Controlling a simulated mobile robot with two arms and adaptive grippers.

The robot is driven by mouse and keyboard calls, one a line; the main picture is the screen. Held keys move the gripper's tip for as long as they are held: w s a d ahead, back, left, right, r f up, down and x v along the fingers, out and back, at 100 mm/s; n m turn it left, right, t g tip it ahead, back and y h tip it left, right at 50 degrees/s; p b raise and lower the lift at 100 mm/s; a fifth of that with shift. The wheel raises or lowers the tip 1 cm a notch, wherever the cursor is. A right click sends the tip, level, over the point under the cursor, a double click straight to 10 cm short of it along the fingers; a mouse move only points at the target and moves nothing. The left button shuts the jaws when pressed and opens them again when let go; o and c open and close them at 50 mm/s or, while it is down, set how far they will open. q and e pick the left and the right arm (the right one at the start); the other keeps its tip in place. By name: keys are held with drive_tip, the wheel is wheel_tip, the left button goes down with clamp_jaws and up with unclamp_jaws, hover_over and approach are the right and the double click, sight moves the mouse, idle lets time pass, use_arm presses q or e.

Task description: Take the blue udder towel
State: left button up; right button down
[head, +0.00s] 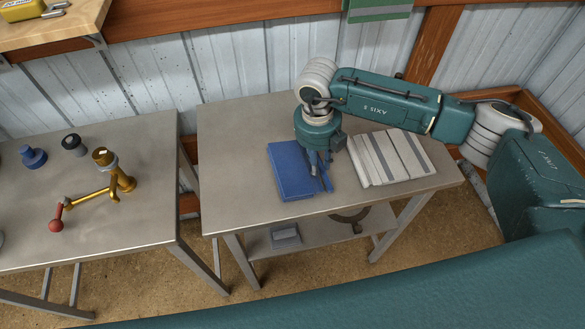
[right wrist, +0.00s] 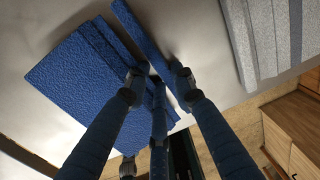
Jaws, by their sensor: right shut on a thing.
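A folded blue towel (head: 291,170) lies on the right-hand metal table. It also shows at left in the right wrist view (right wrist: 80,80). A narrow blue strip of towel (head: 326,172) stands out along its right side, with a thin gap in the right wrist view (right wrist: 139,36). My right gripper (head: 319,172) points down at this strip. In the right wrist view its fingers (right wrist: 157,84) are closed around the strip's near part. The fingers hide part of the blue cloth. I cannot tell whether the strip is lifted clear of the table. My left gripper is not in view.
Folded white and grey striped towels (head: 390,157) lie right of the blue one. A second metal table (head: 110,225) at left holds brass and blue parts. A lower shelf (head: 318,231) carries a grey box. The towel table's left half is bare.

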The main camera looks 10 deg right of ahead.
drive_tip(key=shift+r, duration=0.25)
idle(0.3)
drive_tip(key=shift+a+r+p, duration=0.1)
drive_tip(key=shift+r+p, duration=0.25)
drive_tip(key=shift+r, duration=0.25)
wheel_tip(320, 180, up, 7)
drive_tip(key=p, duration=0.3)
drive_tip(key=shift+p, duration=0.3)
idle(0.3)
